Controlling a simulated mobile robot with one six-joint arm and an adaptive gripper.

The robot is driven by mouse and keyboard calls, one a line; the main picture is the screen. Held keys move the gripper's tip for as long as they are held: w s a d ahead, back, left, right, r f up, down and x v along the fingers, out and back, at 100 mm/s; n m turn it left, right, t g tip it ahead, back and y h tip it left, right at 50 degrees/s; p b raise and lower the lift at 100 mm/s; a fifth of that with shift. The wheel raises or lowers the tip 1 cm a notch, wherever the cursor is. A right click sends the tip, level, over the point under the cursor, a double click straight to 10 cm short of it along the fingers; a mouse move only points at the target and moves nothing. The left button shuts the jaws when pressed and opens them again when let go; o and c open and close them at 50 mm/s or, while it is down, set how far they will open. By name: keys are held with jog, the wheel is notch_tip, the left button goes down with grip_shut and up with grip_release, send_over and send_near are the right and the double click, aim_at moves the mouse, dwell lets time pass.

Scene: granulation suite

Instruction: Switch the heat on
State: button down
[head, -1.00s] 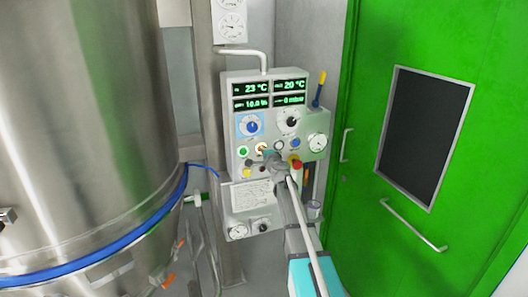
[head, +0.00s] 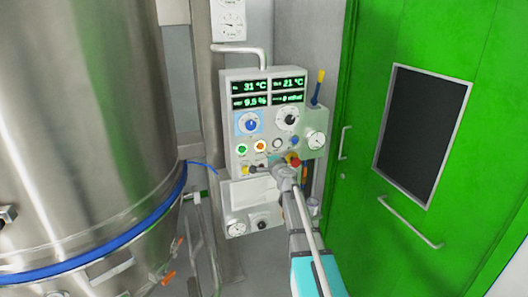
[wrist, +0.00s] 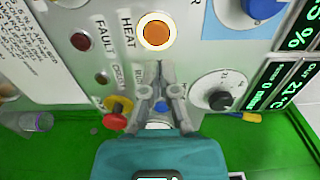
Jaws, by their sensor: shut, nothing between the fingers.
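The control panel (head: 232,110) stands between the steel vessel and the green door. Its HEAT button is the orange round button (head: 260,146), glowing orange inside a pale ring. In the wrist view the orange button (wrist: 155,31) sits beside the HEAT label (wrist: 127,27). My gripper (head: 258,168) is shut and empty, just below the button in the head view. In the wrist view the closed fingertips (wrist: 158,68) point toward the button with a gap between them, so the button is uncovered. The displays (head: 268,92) read 31 °C, 21 °C and 9.5 %.
A lit green button (head: 242,149) is left of the orange one. A red knob on yellow (wrist: 116,113), a black dial (wrist: 215,95) and a blue dial (head: 250,123) are close by. The steel vessel (head: 80,120) fills the left; the green door (head: 430,40) is at right.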

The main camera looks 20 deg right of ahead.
jog(key=s, duration=0.7)
jog(key=shift+s+d, duration=0.15)
jog(key=shift+s, duration=0.1)
dwell(0.4)
jog(key=s+a+f+n+g+y, duration=0.3)
jog(key=s+a+f+n+g, duration=0.3)
jog(key=a, duration=0.3)
jog(key=s+a+f+n+g+y, duration=0.3)
jog(key=s+a+f+n, duration=0.2)
jog(key=a+n, duration=0.25)
jog(key=s+f+n+g+h, duration=0.2)
jog(key=s+f+g+h, duration=0.1)
jog(key=s, duration=0.5)
jog(key=s+d+f+n+g+h, duration=0.1)
jog(key=s+f+n+g+h, duration=0.1)
jog(key=s+g, duration=0.4)
jog(key=s+f+h, duration=0.1)
jog(key=s+f, duration=0.1)
jog(key=s, duration=0.1)
jog(key=shift+s+d+f+h, duration=0.15)
jog(key=shift+s+f+h, duration=0.1)
jog(key=shift+f+h, duration=0.05)
